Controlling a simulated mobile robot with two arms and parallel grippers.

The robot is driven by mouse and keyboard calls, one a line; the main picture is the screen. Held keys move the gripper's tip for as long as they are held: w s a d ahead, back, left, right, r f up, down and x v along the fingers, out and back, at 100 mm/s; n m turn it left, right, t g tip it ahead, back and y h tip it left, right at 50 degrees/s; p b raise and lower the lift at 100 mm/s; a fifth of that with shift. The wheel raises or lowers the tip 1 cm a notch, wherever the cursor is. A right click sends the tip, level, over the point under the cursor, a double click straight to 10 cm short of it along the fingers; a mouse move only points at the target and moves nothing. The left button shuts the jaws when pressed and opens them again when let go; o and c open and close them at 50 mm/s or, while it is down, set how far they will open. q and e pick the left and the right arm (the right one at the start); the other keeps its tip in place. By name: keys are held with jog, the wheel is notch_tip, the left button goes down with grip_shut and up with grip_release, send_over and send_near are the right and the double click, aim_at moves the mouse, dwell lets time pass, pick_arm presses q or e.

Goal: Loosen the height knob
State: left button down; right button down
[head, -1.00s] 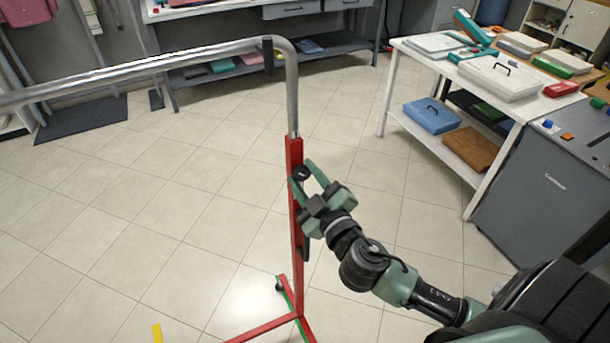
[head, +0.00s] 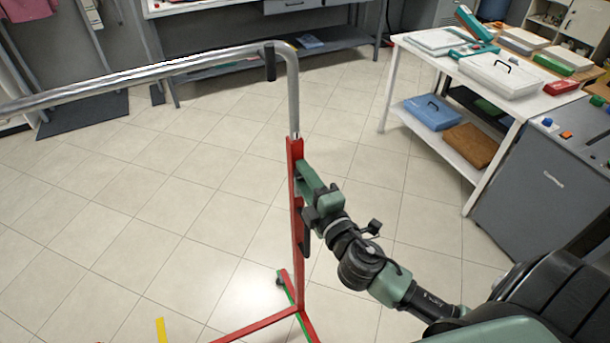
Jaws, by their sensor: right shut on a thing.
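The garment rack has a red upright post (head: 297,222) in the middle of the head view, with a grey metal tube (head: 293,100) rising from its top and bending left into a long rail. My right gripper (head: 304,174) is at the upper part of the red post, shut on the height knob there. The knob itself is hidden behind the gripper's green fingers. A black part (head: 305,232) shows on the post just below the gripper. My left gripper is not in view.
The rack's red feet (head: 262,324) spread on the tiled floor. A white table (head: 440,62) with boxes stands at the right, beside a grey cabinet (head: 540,195). A shelf unit is at the back.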

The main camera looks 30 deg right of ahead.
jog(key=shift+n, duration=0.4)
jog(key=c, duration=0.9)
grip_release()
jog(key=s+b, duration=0.1)
jog(key=s, duration=0.1)
jog(key=s+b, duration=0.1)
jog(key=s, duration=0.2)
jog(key=s+b, duration=0.1)
jog(key=s, duration=0.2)
jog(key=shift+a, duration=0.25)
